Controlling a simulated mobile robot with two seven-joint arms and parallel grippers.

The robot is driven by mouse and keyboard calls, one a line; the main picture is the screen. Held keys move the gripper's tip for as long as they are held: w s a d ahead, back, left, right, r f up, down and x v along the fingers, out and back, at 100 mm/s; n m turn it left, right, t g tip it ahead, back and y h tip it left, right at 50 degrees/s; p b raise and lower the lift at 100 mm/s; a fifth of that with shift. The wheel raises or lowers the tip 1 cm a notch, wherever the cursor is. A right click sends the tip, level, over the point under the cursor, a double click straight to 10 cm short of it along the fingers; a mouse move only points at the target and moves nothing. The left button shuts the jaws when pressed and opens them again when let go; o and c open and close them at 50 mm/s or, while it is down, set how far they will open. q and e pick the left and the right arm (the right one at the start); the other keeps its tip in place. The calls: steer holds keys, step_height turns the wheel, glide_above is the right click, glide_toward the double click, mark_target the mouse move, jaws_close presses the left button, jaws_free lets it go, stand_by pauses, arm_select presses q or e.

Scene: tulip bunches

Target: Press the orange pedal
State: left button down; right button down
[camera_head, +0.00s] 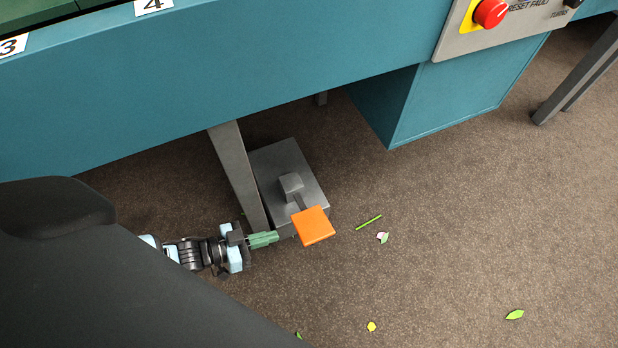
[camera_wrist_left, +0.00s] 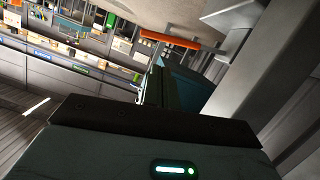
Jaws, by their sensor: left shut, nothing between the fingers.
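The orange pedal (camera_head: 312,226) is a flat square plate on a short grey arm, joined to a grey metal base box (camera_head: 301,160) on the floor. In the left wrist view the pedal (camera_wrist_left: 170,40) shows as a thin orange edge beyond the fingers. My left gripper (camera_head: 276,238) is low, just left of the pedal, with its green fingers shut and empty. Its tips look close to the pedal's left side; I cannot tell whether they touch. My right gripper is out of view.
A grey table leg (camera_head: 237,172) stands between my left wrist and the base box. The teal machine body (camera_head: 260,70) overhangs above, with a red button (camera_head: 490,12) at upper right. Leaf and stem scraps (camera_head: 368,222) lie on the brown floor (camera_head: 450,220), otherwise open at right.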

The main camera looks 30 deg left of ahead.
mark_target(304, 228)
arm_select(q)
steer(key=shift+w+a+r, duration=0.1)
steer(key=shift+w+a, duration=0.05)
steer(key=shift+w, duration=0.25)
steer(key=b+x, duration=0.3)
steer(key=x, duration=0.7)
steer(key=shift+b, duration=0.3)
